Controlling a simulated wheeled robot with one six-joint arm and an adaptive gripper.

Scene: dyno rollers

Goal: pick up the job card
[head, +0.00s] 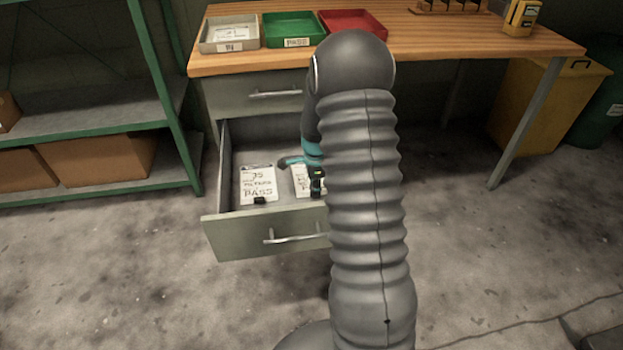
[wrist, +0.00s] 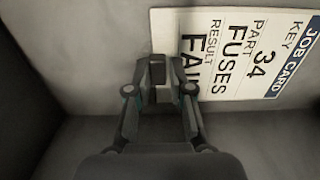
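A white job card (wrist: 232,55) with a blue header lies in the wrist view at upper right, turned sideways. It reads key 34, part FUSES, result FAIL. My gripper (wrist: 157,68) has its fingertips close together at the card's FAIL end, covering part of that edge.
A grey tray (head: 210,36), a green tray (head: 268,30) and a red tray (head: 372,20) stand on the wooden bench (head: 450,35). A yellow device (head: 521,17) is at its right end. A green shelf (head: 90,123) stands left. The floor in front is clear.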

